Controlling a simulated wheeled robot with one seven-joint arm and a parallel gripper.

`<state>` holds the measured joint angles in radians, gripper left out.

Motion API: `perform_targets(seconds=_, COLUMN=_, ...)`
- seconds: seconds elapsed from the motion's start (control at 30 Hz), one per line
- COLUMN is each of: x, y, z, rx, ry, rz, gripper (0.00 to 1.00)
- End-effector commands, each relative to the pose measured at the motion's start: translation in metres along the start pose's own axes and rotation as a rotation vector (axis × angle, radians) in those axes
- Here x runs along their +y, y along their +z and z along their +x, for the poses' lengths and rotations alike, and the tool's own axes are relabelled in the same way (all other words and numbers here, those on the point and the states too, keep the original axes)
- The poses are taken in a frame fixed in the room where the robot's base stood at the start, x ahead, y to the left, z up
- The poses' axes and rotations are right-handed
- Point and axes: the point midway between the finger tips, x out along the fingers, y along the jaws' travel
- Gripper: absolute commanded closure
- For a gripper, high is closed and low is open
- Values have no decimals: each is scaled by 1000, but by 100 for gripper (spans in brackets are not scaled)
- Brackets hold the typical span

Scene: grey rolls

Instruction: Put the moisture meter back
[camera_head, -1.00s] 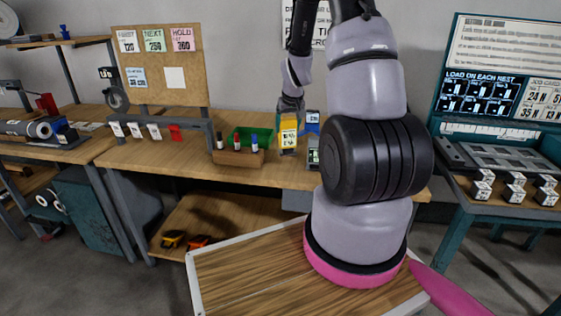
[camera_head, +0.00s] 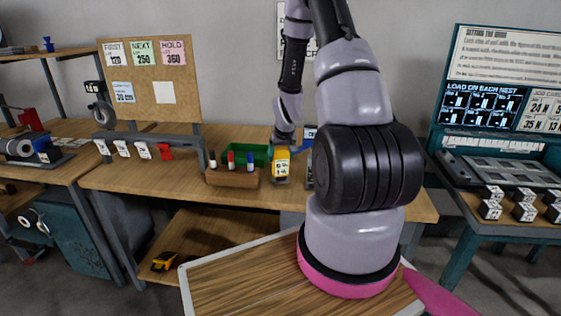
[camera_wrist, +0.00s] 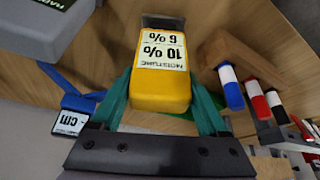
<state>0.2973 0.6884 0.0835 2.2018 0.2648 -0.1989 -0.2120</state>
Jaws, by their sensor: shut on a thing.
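The moisture meter (camera_head: 281,168) is yellow with a white label and stands out above the back workbench, just right of the marker block. In the wrist view the meter (camera_wrist: 160,85) fills the middle, its label reading upside down and a dark end at the top. My gripper (camera_head: 283,144) is over the meter from above. In the wrist view the teal fingers of my gripper (camera_wrist: 163,103) are shut on its two sides. I cannot tell whether the meter's lower end touches the bench.
A wooden block (camera_head: 232,178) with several markers and a green bin (camera_head: 245,154) stand close left of the meter. My arm hides the bench's right part.

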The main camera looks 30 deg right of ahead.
Motion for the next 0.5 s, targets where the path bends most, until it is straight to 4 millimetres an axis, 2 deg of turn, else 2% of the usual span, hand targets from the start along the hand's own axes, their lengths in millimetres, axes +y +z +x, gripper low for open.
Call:
perform_targets(seconds=0.13, x=0, y=7, z=15, rx=-1, ry=-1, rz=0, gripper=72)
perform_targets(seconds=0.5, x=0, y=8, z=18, rx=1, ry=0, rz=-1, gripper=72)
